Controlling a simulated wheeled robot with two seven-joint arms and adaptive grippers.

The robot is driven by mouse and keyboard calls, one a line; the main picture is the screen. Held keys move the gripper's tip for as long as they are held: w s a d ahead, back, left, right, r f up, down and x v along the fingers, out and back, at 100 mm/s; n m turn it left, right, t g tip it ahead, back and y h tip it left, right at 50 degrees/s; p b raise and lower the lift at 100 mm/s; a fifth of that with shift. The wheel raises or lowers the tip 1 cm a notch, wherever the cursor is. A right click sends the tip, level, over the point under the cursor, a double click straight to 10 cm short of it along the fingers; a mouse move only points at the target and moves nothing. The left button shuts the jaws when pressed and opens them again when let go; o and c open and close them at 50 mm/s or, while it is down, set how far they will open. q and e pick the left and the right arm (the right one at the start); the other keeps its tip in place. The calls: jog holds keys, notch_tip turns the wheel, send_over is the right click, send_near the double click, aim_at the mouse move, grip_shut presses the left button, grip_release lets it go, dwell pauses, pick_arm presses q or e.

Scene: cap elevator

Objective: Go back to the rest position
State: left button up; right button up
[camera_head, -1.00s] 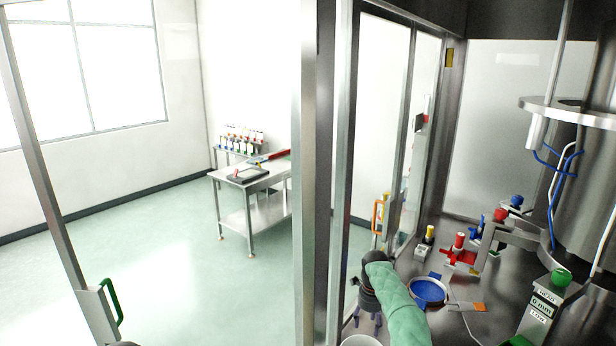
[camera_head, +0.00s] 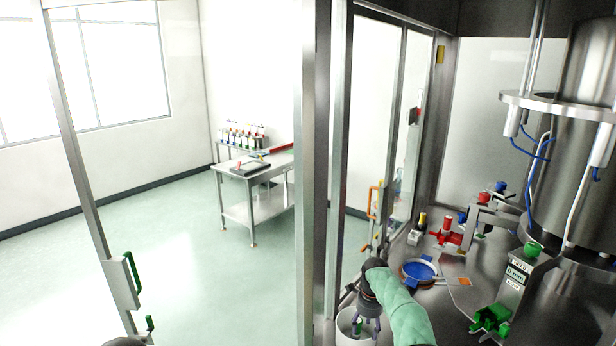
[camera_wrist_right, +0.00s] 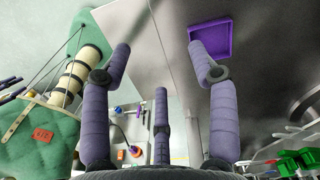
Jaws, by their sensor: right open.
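My right gripper (camera_head: 369,326) is at the bottom of the head view, below my green-sleeved arm. My left gripper is not in view; only a dark rounded part shows at the bottom left edge of the head view.
A blue round dish (camera_head: 419,271), red clamp (camera_head: 447,234) and green fitting (camera_head: 491,319) are on the steel worktop, right of my arm. A large steel cylinder (camera_head: 585,130) stands behind. A glass door with a green handle (camera_head: 132,272) is at left. A steel table (camera_head: 252,176) stands beyond.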

jog(key=s+a+f+n+y, duration=0.1)
jog(key=s+a+f+n, duration=0.1)
jog(key=s+f+n, duration=0.55)
jog(key=s+a+f+n+y, duration=0.2)
jog(key=s+a+f+n, duration=0.1)
jog(key=s+f, duration=0.9)
jog(key=s+a+f+n, duration=0.15)
jog(key=s+n, duration=0.65)
jog(key=s, duration=2)
pick_arm(q)
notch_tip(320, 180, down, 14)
jog(key=b, duration=1.4)
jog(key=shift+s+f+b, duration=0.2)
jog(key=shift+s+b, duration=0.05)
jog(key=shift+b, duration=0.05)
pick_arm(e)
notch_tip(320, 180, down, 12)
jog(key=w+a+n, duration=0.1)
jog(key=a, duration=0.1)
jog(key=shift+w+a+f+t+y, duration=0.25)
jog(key=shift+w+a+t+y, duration=0.05)
jog(key=shift+w, duration=0.05)
